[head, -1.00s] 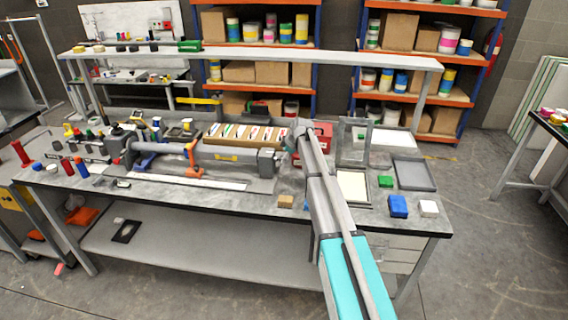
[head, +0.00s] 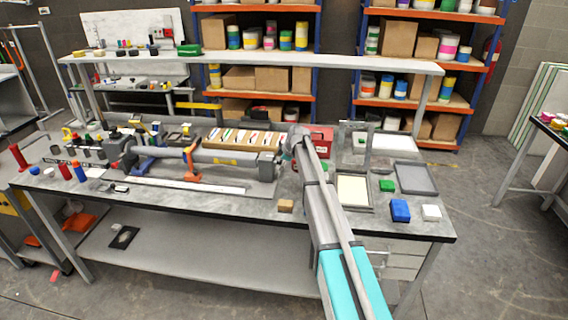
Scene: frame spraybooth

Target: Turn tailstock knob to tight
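A lathe-like machine lies along the left half of the workbench, with a grey cylinder (head: 226,157) running across it. A grey block (head: 268,166) stands at the cylinder's right end and looks like the tailstock. I cannot make out its knob or the knob's setting; my arm is close to the block's right side. An orange clamp-like piece (head: 191,163) sits at the cylinder's left part. My arm reaches from the bottom right up to a joint just right of the block. My gripper cannot be made out; the arm seems to hide it.
A red box (head: 321,141) stands behind my arm. A carton of bright packets (head: 246,138) lies behind the cylinder. A tan block (head: 285,206) is near the front edge. A blue block (head: 400,210), white block (head: 431,212) and grey tray (head: 415,178) lie right. A raised shelf (head: 330,60) spans the back.

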